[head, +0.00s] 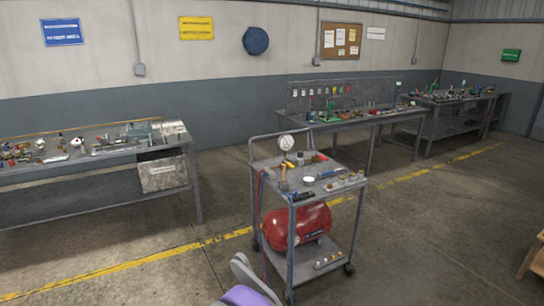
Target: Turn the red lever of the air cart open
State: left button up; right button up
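The air cart (330,193) stands on the floor just right of centre in the head view. It is a grey wheeled frame with a push handle on its left side. A round white gauge (286,142) stands above its top shelf, over a brass-coloured fitting (284,172). A small red part (319,157) lies at the back of the top shelf; it is too small to tell whether it is the red lever or how it is turned. A red tank (297,222) sits below.
A cluttered workbench (60,190) with a grey bin (163,174) stands at the left. More benches stand behind the cart and at the back right. A wooden piece (535,258) shows at the right edge. Floor is clear before and right of the cart.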

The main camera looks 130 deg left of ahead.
aim_at(322, 158)
jog(key=u, duration=4)
jog(key=i+u, duration=0.1)
jog(key=u, duration=0.35)
jog(key=i+l+u, duration=0.1)
jog(key=u, duration=0.3)
jog(key=i+l+u, duration=0.45)
jog(key=l, duration=0.15)
jog(key=i+l+u, duration=0.2)
jog(key=l, duration=0.15)
jog(key=i+l, duration=0.15)
jog(key=l, duration=0.2)
jog(key=i+l+u, duration=0.1)
jog(key=l, duration=0.25)
jog(key=i+l, duration=0.2)
jog(key=l, duration=0.15)
jog(key=i+l+u, duration=0.1)
jog(key=l, duration=0.25)
jog(key=i+l, duration=0.2)
jog(key=l, duration=0.15)
jog(key=i+l+u, duration=0.1)
jog(key=l, duration=0.25)
